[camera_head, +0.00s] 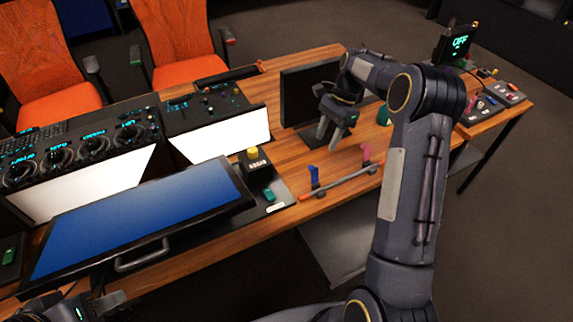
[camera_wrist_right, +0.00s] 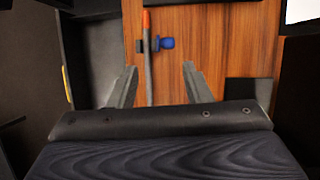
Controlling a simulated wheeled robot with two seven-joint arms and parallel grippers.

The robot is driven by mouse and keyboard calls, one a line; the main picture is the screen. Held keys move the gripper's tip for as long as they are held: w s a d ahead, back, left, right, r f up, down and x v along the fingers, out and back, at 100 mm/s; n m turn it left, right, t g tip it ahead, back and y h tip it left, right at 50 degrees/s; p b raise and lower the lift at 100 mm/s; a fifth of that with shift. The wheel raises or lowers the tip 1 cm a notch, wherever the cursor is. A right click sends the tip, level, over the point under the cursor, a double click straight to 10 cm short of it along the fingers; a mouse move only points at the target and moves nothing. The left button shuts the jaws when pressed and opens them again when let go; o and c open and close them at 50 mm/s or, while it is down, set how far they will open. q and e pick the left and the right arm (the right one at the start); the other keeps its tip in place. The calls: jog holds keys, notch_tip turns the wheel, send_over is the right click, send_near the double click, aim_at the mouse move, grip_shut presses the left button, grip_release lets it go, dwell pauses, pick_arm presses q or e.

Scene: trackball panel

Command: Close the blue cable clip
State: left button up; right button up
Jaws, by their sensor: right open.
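The blue cable clip (camera_head: 313,176) stands at the table's front edge, with its blue part sticking up beside a grey cable (camera_head: 345,182). In the right wrist view the blue clip (camera_wrist_right: 166,43) is just right of the cable (camera_wrist_right: 149,65), beyond my fingertips. My right gripper (camera_head: 331,140) is open and empty, above the table behind the clip and apart from it. Its two fingers (camera_wrist_right: 160,72) also show in the right wrist view. My left gripper (camera_head: 108,304) is partly in view at the bottom left, far from the clip; its jaws are unclear.
A pink clip (camera_head: 366,153) stands farther along the cable. A box with a yellow button (camera_head: 254,156) and a tilted blue screen (camera_head: 140,225) lie to the left. A dark monitor (camera_head: 303,95) stands behind my right gripper. Bare wood (camera_head: 290,165) shows around the blue clip.

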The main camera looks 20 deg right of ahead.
aim_at(312, 166)
jog(key=shift+m+g, duration=0.3)
jog(key=shift+m, duration=0.1)
jog(key=x, duration=0.3)
jog(key=w+x, duration=0.1)
jog(key=x, duration=0.6)
jog(key=shift+w+a+f+p, duration=0.15)
jog(key=shift+w+p, duration=0.2)
jog(key=shift+p, duration=0.05)
pick_arm(q)
jog(key=shift+s+a+r, duration=0.3)
jog(key=shift+a+r, duration=0.2)
pick_arm(e)
jog(key=shift+c, duration=0.4)
jog(key=c, duration=0.8)
